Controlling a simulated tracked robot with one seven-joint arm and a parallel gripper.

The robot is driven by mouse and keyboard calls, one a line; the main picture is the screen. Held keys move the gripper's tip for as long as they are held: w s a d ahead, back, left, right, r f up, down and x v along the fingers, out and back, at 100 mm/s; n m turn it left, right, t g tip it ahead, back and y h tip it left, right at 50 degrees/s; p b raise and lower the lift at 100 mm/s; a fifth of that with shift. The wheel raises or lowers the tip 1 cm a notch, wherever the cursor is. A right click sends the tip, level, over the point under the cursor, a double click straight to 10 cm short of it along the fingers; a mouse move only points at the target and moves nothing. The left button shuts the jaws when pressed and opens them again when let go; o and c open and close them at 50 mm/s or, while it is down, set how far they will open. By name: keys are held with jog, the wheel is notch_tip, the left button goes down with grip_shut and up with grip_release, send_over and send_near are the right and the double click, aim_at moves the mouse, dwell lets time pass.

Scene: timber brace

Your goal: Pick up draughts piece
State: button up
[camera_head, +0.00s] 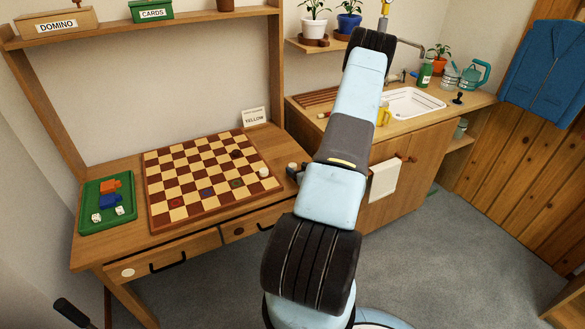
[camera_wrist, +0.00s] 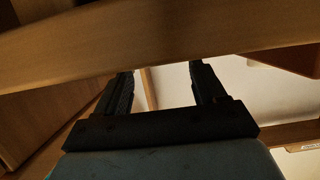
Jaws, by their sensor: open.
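The chequered draughts board (camera_head: 160,212) lies on the wooden desk. A cream draughts piece (camera_head: 264,172) sits near its right edge.
A green tray (camera_head: 86,222) with dice and coloured pieces is left of the board. A white card reading YELLOW (camera_head: 254,117) stands behind the board. A shelf (camera_head: 150,25) overhangs the desk. The sink counter (camera_head: 450,108) stands to the right; grey floor (camera_head: 430,250) is clear.

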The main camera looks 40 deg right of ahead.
aim_at(292, 167)
jog(key=x, duration=0.2)
jog(key=shift+w, duration=0.3)
jog(key=c, duration=1.1)
jog(key=shift+r, duration=0.1)
jog(key=shift+c, duration=0.2)
